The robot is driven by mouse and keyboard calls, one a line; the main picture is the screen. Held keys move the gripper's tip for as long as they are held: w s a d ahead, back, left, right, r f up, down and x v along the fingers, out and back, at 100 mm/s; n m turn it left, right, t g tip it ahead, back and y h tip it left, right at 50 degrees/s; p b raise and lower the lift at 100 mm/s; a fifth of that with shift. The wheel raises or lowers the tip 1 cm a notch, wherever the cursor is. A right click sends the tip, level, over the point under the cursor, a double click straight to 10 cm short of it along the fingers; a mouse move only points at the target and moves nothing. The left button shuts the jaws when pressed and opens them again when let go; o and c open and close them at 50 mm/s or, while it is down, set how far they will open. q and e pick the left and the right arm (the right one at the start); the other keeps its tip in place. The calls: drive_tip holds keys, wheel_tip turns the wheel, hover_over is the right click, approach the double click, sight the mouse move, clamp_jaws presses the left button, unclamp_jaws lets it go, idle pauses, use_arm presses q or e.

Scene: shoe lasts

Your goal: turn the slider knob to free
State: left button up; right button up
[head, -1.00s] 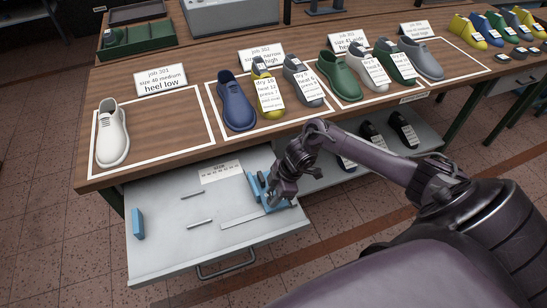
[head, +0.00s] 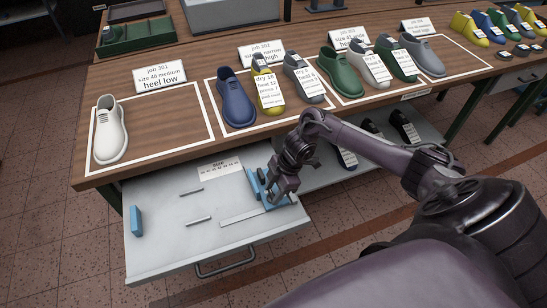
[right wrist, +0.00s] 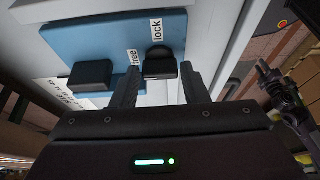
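The blue slider fixture (head: 282,202) lies in the open drawer, partly hidden by my right gripper in the head view. In the right wrist view its blue plate (right wrist: 115,42) carries the labels "free" (right wrist: 133,64) and "lock" (right wrist: 157,28). The dark knob (right wrist: 160,62) is beside the "lock" label. My right gripper (right wrist: 162,88) is open, with one finger on each side of the knob's near end and small gaps visible. A second dark block (right wrist: 88,74) is on the plate, left of "free".
The grey drawer (head: 160,245) also holds a blue block (head: 136,220), thin metal bars (head: 198,221) and a printed size strip (head: 221,168). The wooden bench (head: 150,165) above carries several shoe lasts, including a white one (head: 110,135). The drawer's front left is clear.

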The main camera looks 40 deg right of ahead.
drive_tip(key=shift+o, duration=1.4)
drive_tip(key=shift+r, duration=0.1)
drive_tip(key=b+v, duration=0.1)
drive_tip(key=v, duration=0.6)
drive_tip(key=shift+d+r, duration=0.2)
drive_tip(key=shift+r, duration=0.05)
drive_tip(key=shift+s+f, duration=0.1)
